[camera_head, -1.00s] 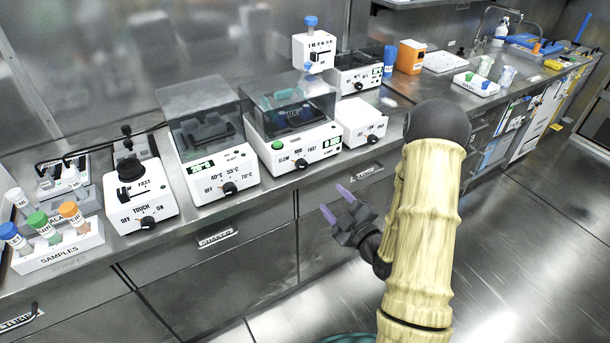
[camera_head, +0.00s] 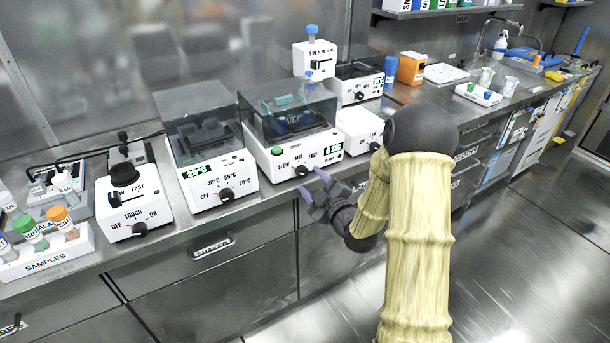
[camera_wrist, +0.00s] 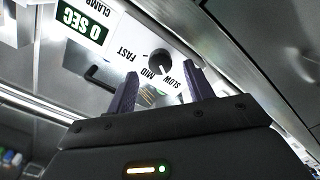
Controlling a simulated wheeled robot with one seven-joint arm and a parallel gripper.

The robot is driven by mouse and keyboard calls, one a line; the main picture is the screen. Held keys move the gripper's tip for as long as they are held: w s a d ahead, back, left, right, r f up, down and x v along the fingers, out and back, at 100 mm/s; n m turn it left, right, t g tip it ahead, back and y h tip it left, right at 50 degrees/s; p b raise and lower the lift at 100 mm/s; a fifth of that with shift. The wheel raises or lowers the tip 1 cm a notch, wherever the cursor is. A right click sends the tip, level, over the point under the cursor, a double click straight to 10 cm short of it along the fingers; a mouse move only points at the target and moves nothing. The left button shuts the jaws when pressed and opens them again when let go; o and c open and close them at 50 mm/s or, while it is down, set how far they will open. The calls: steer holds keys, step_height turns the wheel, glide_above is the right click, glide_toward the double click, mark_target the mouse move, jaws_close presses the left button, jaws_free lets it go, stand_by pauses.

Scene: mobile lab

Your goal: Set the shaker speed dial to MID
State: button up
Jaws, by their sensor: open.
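The shaker (camera_head: 270,160) is the white box with a clear tinted lid and a green button, in the middle of the bench in the head view. Its black speed dial (camera_head: 302,171) is on the front, under the labels SLOW, MID and FAST. In the wrist view the dial (camera_wrist: 159,62) shows upside down, between my finger tips in the picture; its pointer is too small to read surely. My gripper (camera_head: 313,184) is open and empty, just in front of the dial and apart from it. Its two purple fingers also show in the wrist view (camera_wrist: 162,72).
A heater box (camera_head: 205,165) with temperature labels stands left of the shaker, and a touch mixer (camera_head: 133,205) is further left. A white device (camera_head: 358,130) stands close on the right. The bench edge and drawers lie below my gripper.

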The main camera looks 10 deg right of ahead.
mark_target(304, 175)
steer(key=x, duration=0.4)
steer(key=shift+w, duration=0.1)
steer(key=c, duration=1)
steer(key=shift+o, duration=0.2)
steer(key=shift+m, duration=0.3)
steer(key=m+b, duration=0.1)
steer(key=m, duration=0.3)
steer(key=shift+f+m, duration=0.15)
steer(key=shift+m, duration=0.25)
steer(key=m, duration=0.6)
steer(key=shift+a+m, duration=0.1)
steer(key=shift+m, duration=0.2)
